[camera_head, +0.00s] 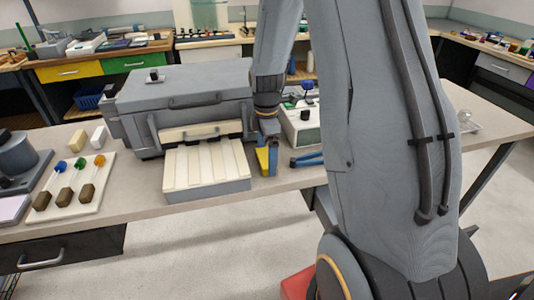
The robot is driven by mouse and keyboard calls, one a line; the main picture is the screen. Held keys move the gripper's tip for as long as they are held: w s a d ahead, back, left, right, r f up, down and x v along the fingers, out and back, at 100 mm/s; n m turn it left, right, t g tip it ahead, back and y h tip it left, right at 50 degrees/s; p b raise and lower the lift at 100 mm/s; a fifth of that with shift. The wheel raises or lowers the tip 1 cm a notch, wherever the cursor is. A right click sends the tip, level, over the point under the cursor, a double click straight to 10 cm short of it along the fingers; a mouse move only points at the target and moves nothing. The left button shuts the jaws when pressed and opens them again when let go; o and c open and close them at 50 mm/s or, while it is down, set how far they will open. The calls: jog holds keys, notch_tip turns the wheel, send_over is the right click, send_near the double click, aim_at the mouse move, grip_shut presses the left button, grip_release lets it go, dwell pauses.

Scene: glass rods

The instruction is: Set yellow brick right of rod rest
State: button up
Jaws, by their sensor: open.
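The yellow brick (262,160) stands on the bench, just right of a cream grooved block (207,165) that looks like the rod rest. My gripper (268,168) points down at the brick with open jaws. A blue finger shows directly right of the brick and partly covers it. I cannot tell whether the fingers touch the brick, and the other finger is not clear.
A grey oven-like box (190,90) stands behind the grooved block. Blue-handled tools (307,159) and a pale device (301,125) are to the right. A board (100,200) with coloured-tipped rods lies left. The bench's front edge is close.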

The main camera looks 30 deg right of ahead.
aim_at(267, 157)
notch_tip(267, 157, up, 11)
jog(key=b, duration=0.2)
jog(key=s+a+f+m, duration=0.2)
jog(key=s+a+m, duration=0.3)
jog(key=s+m, duration=0.3)
jog(key=s+a+f+m+t, duration=0.1)
jog(key=s+a+f+m, duration=0.1)
jog(key=s+a+m, duration=0.3)
jog(key=s+m, duration=0.2)
jog(key=s, duration=0.1)
jog(key=shift+s+a+f+m, duration=0.35)
jog(key=shift+s+a+m, duration=0.05)
